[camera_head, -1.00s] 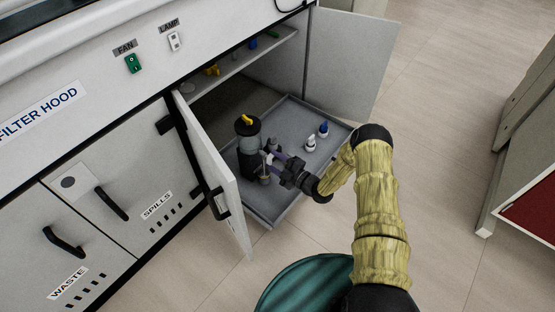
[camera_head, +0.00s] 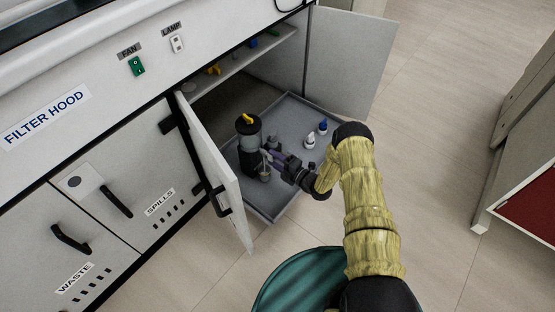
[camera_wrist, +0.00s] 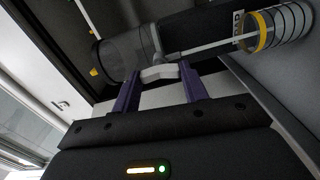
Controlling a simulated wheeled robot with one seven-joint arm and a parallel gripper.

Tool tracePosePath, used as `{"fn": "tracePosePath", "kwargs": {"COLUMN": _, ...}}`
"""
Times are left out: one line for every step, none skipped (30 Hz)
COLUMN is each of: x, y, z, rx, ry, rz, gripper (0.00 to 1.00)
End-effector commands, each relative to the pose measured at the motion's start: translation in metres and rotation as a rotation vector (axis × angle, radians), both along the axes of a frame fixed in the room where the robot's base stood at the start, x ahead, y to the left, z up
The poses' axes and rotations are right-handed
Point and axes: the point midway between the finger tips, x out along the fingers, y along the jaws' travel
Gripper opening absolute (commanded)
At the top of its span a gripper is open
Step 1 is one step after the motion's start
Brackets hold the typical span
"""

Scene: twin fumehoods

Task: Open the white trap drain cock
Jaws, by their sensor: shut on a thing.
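The trap (camera_head: 248,160) stands upright in the open cabinet tray, with a black base, a clear upper part, a black cap and a yellow knob. In the wrist view its clear body (camera_wrist: 122,52) lies sideways. The white drain cock (camera_wrist: 160,73) shows there as a small pale lever beside the trap. My gripper (camera_wrist: 158,78) is shut on the cock, one purple finger at each side. In the head view my gripper (camera_head: 272,156) reaches the trap from the right, and the cock is too small and covered to make out clearly.
A small clear cup (camera_head: 265,176) stands beside the trap under my fingers; a yellow-banded clear vessel (camera_wrist: 275,30) shows in the wrist view. White (camera_head: 310,141) and blue-capped (camera_head: 323,127) bottles stand farther right on the grey tray (camera_head: 283,205). The open left door (camera_head: 222,180) is close.

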Motion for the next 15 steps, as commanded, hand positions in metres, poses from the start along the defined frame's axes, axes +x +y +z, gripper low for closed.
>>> {"fn": "tracePosePath", "kwargs": {"x": -0.0004, "y": 0.0009, "z": -0.0009, "rx": -0.001, "ry": 0.002, "rz": 0.001, "gripper": 0.21}}
{"fn": "tracePosePath", "kwargs": {"x": -0.0004, "y": 0.0009, "z": -0.0009, "rx": 0.000, "ry": 0.003, "rz": 0.001, "gripper": 0.21}}
{"fn": "tracePosePath", "kwargs": {"x": -0.0005, "y": 0.0010, "z": -0.0008, "rx": 0.000, "ry": 0.003, "rz": 0.001, "gripper": 0.21}}
{"fn": "tracePosePath", "kwargs": {"x": -0.0005, "y": 0.0010, "z": -0.0008, "rx": 0.000, "ry": 0.003, "rz": 0.001, "gripper": 0.21}}
{"fn": "tracePosePath", "kwargs": {"x": -0.0004, "y": 0.0011, "z": -0.0008, "rx": 0.000, "ry": 0.003, "rz": 0.001, "gripper": 0.21}}
{"fn": "tracePosePath", "kwargs": {"x": -0.0005, "y": 0.0010, "z": -0.0008, "rx": 0.000, "ry": 0.003, "rz": 0.001, "gripper": 0.49}}
{"fn": "tracePosePath", "kwargs": {"x": -0.0004, "y": 0.0009, "z": -0.0008, "rx": 0.000, "ry": 0.003, "rz": 0.001, "gripper": 0.55}}
{"fn": "tracePosePath", "kwargs": {"x": -0.0004, "y": 0.0009, "z": -0.0008, "rx": 0.001, "ry": 0.002, "rz": 0.001, "gripper": 0.61}}
{"fn": "tracePosePath", "kwargs": {"x": -0.0003, "y": 0.0007, "z": -0.0007, "rx": 0.001, "ry": 0.002, "rz": 0.001, "gripper": 0.65}}
{"fn": "tracePosePath", "kwargs": {"x": -0.0003, "y": 0.0006, "z": -0.0007, "rx": 0.001, "ry": 0.002, "rz": 0.001, "gripper": 0.65}}
{"fn": "tracePosePath", "kwargs": {"x": -0.0002, "y": 0.0004, "z": -0.0006, "rx": 0.000, "ry": 0.002, "rz": 0.000, "gripper": 0.65}}
{"fn": "tracePosePath", "kwargs": {"x": -0.0001, "y": 0.0004, "z": -0.0005, "rx": 0.000, "ry": 0.002, "rz": 0.000, "gripper": 0.65}}
{"fn": "tracePosePath", "kwargs": {"x": -0.0001, "y": 0.0002, "z": -0.0004, "rx": 0.000, "ry": 0.002, "rz": 0.000, "gripper": 0.65}}
{"fn": "tracePosePath", "kwargs": {"x": -0.0001, "y": 0.0002, "z": -0.0003, "rx": 0.000, "ry": 0.002, "rz": 0.000, "gripper": 0.65}}
{"fn": "tracePosePath", "kwargs": {"x": 0.0000, "y": 0.0002, "z": -0.0003, "rx": 0.001, "ry": 0.002, "rz": 0.000, "gripper": 0.65}}
